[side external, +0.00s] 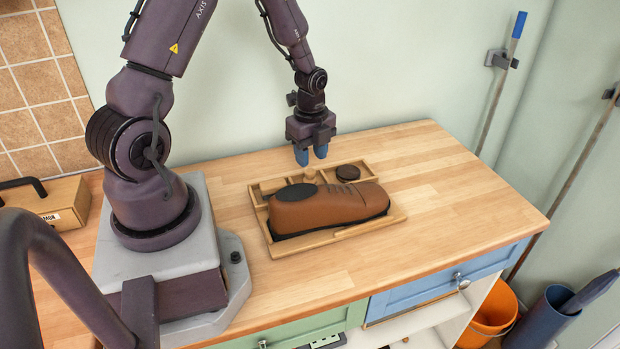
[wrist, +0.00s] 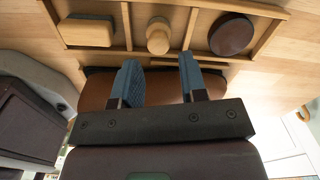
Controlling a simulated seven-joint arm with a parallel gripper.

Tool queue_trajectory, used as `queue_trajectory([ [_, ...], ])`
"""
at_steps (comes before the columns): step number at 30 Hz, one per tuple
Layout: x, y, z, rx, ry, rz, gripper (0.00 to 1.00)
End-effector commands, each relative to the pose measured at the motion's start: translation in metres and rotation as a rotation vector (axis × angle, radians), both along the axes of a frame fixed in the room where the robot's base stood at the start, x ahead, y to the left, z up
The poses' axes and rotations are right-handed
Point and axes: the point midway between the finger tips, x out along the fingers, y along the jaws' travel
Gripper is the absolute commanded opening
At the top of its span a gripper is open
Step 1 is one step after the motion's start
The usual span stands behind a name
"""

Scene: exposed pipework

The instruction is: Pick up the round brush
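The round brush (wrist: 158,38) appears to be the pale wooden piece with a round knob in the middle compartment of a wooden tray (wrist: 181,10). Its knob (side external: 310,173) also shows behind the shoe in the side view; its lower part is hidden there. My gripper (side external: 311,156) points down above the tray, just over the knob and apart from it. In the wrist view its two blue fingers (wrist: 160,68) are spread with nothing between them. The round brush lies beyond the fingertips there, roughly in line with the gap.
A brown shoe (side external: 328,206) fills the tray's front part. A dark round disc (side external: 348,172) lies in the right compartment, a rectangular wooden block (wrist: 86,32) in the left one. Low dividers separate them. The bench (side external: 450,190) is clear to the right.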

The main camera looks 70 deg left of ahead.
Motion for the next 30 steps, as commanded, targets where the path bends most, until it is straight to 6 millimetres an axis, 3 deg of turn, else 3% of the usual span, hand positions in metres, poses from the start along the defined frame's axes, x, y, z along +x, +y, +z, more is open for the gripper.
queue_trajectory([
  [5, 0.0, 0.0, -0.012, 0.0, 0.001, 0.0, 0.39],
  [15, -0.002, 0.0, -0.056, -0.001, 0.002, 0.001, 0.39],
  [23, -0.002, 0.001, -0.058, 0.0, -0.001, 0.001, 0.39],
  [27, -0.002, 0.0, -0.058, 0.0, 0.0, 0.001, 0.09],
  [30, -0.002, 0.0, -0.058, 0.0, -0.001, 0.001, 0.09],
])
